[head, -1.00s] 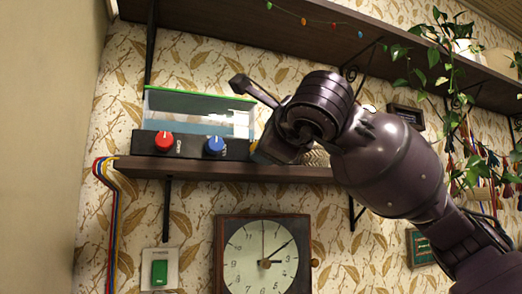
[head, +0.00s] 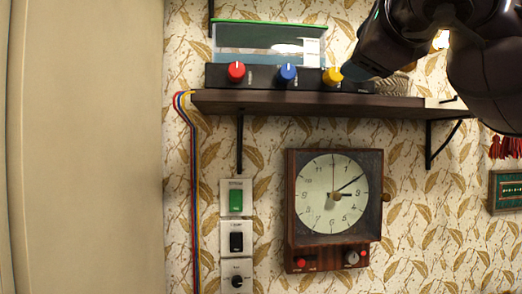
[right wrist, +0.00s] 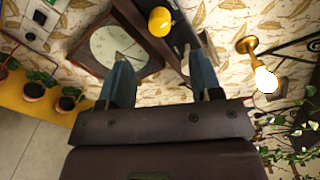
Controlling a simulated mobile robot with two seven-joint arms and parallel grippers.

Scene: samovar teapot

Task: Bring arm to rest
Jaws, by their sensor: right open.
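My right arm (head: 490,65) enters at the upper right of the head view, in front of the shelf's right part. Its dark wrist end is close to the yellow knob (head: 332,76), on the knob's right; I cannot tell if they touch. The jaws cannot be made out there. In the right wrist view my right gripper (right wrist: 156,62) is open, its two bluish fingers apart with nothing between them. The yellow knob (right wrist: 160,21) shows beyond the fingertips, with a gap in the picture. My left gripper is not in view.
The shelf (head: 300,101) carries a control box with a red knob (head: 236,72) and a blue knob (head: 288,73). A wall clock (head: 334,195) and switches (head: 236,200) are below. A brass lamp (right wrist: 247,45) and potted plants (right wrist: 70,98) show in the wrist view.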

